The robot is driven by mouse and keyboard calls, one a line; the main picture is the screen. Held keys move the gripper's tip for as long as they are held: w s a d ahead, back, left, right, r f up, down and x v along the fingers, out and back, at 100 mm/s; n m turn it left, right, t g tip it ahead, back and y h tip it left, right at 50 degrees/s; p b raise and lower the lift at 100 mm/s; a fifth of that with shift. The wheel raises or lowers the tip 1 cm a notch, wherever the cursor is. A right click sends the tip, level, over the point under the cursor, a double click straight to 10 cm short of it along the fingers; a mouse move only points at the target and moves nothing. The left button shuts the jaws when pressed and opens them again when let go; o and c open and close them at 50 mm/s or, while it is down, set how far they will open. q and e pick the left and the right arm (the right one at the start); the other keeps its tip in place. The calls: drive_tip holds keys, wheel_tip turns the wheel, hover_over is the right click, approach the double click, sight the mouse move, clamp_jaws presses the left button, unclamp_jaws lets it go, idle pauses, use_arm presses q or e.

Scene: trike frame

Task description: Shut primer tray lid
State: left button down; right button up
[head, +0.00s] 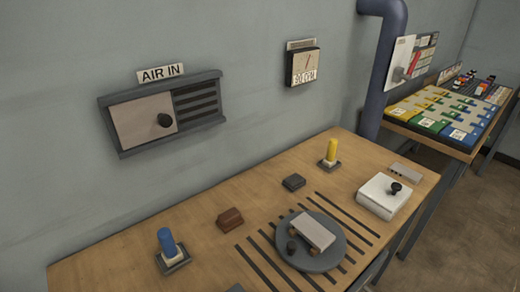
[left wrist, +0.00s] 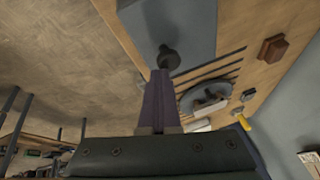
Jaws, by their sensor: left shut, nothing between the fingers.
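In the left wrist view a flat grey panel (left wrist: 190,25) lies at the bench's edge, with a dark round knob (left wrist: 168,59) at its near end; it may be the primer tray lid, but I see no label. My left gripper (left wrist: 160,78) is shut and empty, its purple fingertips at the knob; I cannot tell whether they touch. The head view shows only a small grey corner (head: 236,288) at its bottom edge, perhaps the same panel. A white box (head: 378,203) with a black knob (head: 395,188) stands at the bench's right end. My right gripper is not in view.
An AIR IN panel (head: 142,120) hangs on the wall. Open floor (left wrist: 60,50) lies beside the bench.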

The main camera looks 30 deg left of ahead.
use_arm(q)
drive_tip(key=shift+s+a+f+b, duration=0.1)
drive_tip(key=shift+s+f+b, duration=0.25)
drive_tip(key=shift+f, duration=0.3)
drive_tip(key=shift+s+f, duration=0.1)
drive_tip(key=shift+s, duration=0.05)
wheel_tip(320, 180, up, 6)
drive_tip(key=p, duration=0.6)
drive_tip(key=s+d+r, duration=0.2)
drive_tip(key=s+d, duration=0.4)
drive_tip(key=d, duration=0.1)
drive_tip(key=s+a+r+n+g, duration=0.1)
drive_tip(key=a+r+n, duration=0.3)
drive_tip(key=r, duration=0.5)
drive_tip(key=a+r+n, duration=0.1)
drive_tip(key=a+r, duration=0.4)
drive_tip(key=r, duration=0.4)
wheel_tip(320, 180, up, 26)
drive_tip(key=p, duration=2.4)
drive_tip(key=shift+s+a, duration=0.15)
drive_tip(key=shift+s, duration=0.2)
